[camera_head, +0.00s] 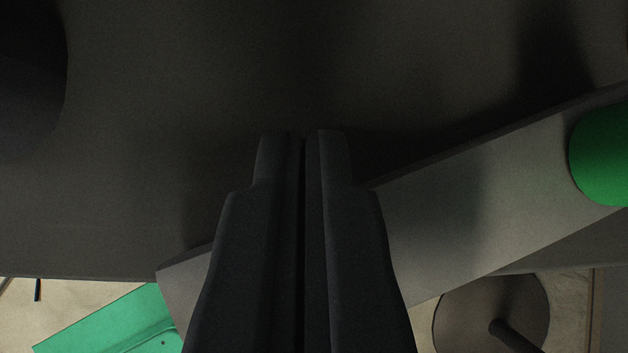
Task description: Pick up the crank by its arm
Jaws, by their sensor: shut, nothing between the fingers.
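My gripper (303,140) is in the lower middle of the view, its two dark fingers closed together with nothing held. A grey flat bar (470,200), which looks like the crank's arm, runs slantwise from the lower left up to the right edge. The fingers overlap it in the picture and hide its middle part; I cannot tell whether they touch it. A green round part (603,160) sits on the bar's right end, cut off by the frame edge.
A large dark surface (200,80) fills the upper view, with a darker rounded shape (25,75) at the upper left. Below its edge are a pale floor, a green panel (115,325) at lower left, and a dark disc with a rod (475,305) at lower right.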

